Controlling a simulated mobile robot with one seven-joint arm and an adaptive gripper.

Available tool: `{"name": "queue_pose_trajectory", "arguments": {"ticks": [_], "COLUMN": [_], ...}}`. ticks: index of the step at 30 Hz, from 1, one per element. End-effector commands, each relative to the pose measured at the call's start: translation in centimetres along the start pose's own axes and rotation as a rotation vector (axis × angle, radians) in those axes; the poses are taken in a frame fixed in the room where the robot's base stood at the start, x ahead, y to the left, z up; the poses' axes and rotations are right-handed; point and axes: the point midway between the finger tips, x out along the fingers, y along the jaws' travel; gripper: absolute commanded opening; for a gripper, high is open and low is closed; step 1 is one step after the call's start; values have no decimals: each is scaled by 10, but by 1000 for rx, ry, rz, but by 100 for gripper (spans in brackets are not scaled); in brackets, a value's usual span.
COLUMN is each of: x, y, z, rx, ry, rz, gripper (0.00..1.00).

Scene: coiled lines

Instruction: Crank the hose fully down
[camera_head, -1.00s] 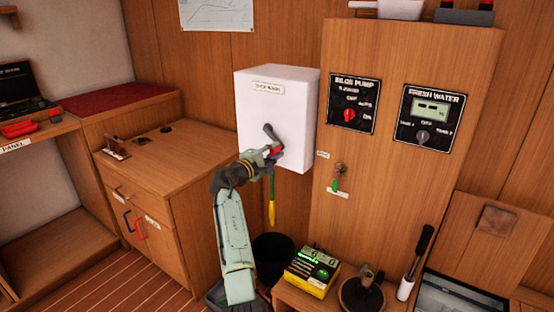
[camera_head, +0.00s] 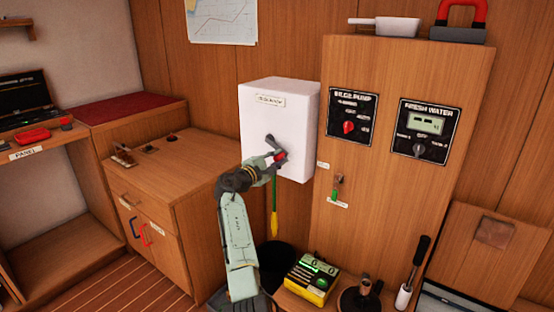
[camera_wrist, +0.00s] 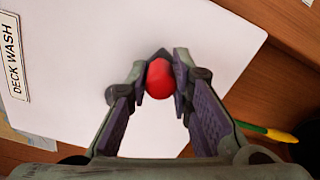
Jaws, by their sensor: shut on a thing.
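A white box (camera_head: 284,112) labelled deck wash is fixed to the wooden wall, with a dark crank arm (camera_head: 270,142) on its front. My gripper (camera_head: 277,157) is shut on the crank's red knob (camera_wrist: 160,78), which sits between the fingertips in the wrist view. The crank arm runs from the knob up and left in the head view. The hose (camera_head: 274,200) hangs below the box with a yellow nozzle and a short green section above it. Inside the box is hidden.
A wooden cabinet (camera_head: 165,170) stands at left. A panel with bilge pump (camera_head: 348,127) and fresh water (camera_head: 424,131) dials is at right. A dark bucket (camera_head: 273,254) and a yellow device (camera_head: 312,279) are below. A small valve handle (camera_head: 337,185) is right of the box.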

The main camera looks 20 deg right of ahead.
Motion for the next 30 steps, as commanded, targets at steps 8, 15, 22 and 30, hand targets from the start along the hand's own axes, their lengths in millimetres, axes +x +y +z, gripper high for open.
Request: {"name": "queue_pose_trajectory", "arguments": {"ticks": [8, 15, 22, 30], "x": [1, 0, -3, -39], "y": [-3, -1, 0, -1], "z": [0, 0, 0, -2], "rx": [0, 1, 2, 2], "ry": [-1, 0, 1, 3], "rz": [-4, -1, 0, 1], "gripper": [33, 41, 41, 41]}}
